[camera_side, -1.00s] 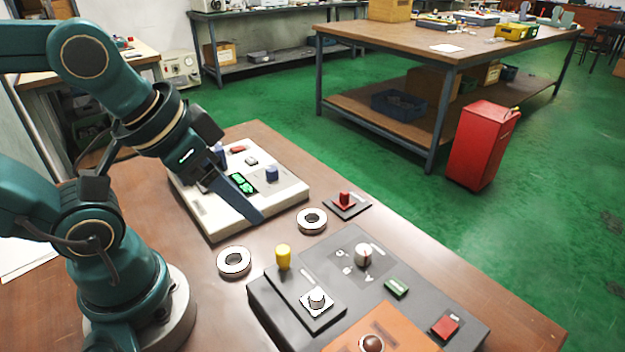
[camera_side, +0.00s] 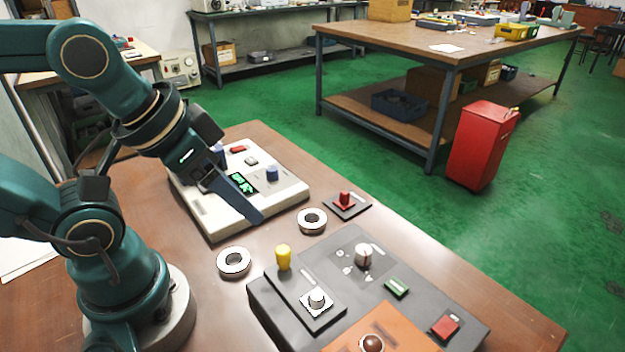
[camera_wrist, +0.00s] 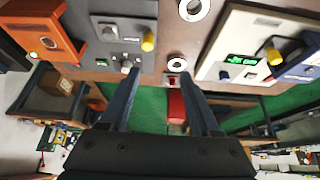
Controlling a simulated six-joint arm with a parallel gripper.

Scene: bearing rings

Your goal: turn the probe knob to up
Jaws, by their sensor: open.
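No label that I can read names the probe knob. A white knob with a red line (camera_side: 363,256) stands on the dark grey panel (camera_side: 262,310), among small white marks; its line runs roughly upright in the side view. A second pale knob (camera_side: 316,298) sits on a raised plate of the same panel. In the wrist view the marked knob (camera_wrist: 127,66) appears left of the fingers. My gripper (camera_wrist: 159,75) is open and empty, its two fingers well apart. In the side view my gripper (camera_side: 240,192) is over the white box (camera_side: 212,224), apart from both pale knobs.
Two metal rings (camera_side: 234,262) (camera_side: 312,220) lie on the brown table between the boxes. A red knob (camera_side: 344,199) stands on a small plate behind them. A yellow knob (camera_side: 283,257), an orange plate (camera_side: 400,336) and a red button (camera_side: 445,326) are by the grey panel.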

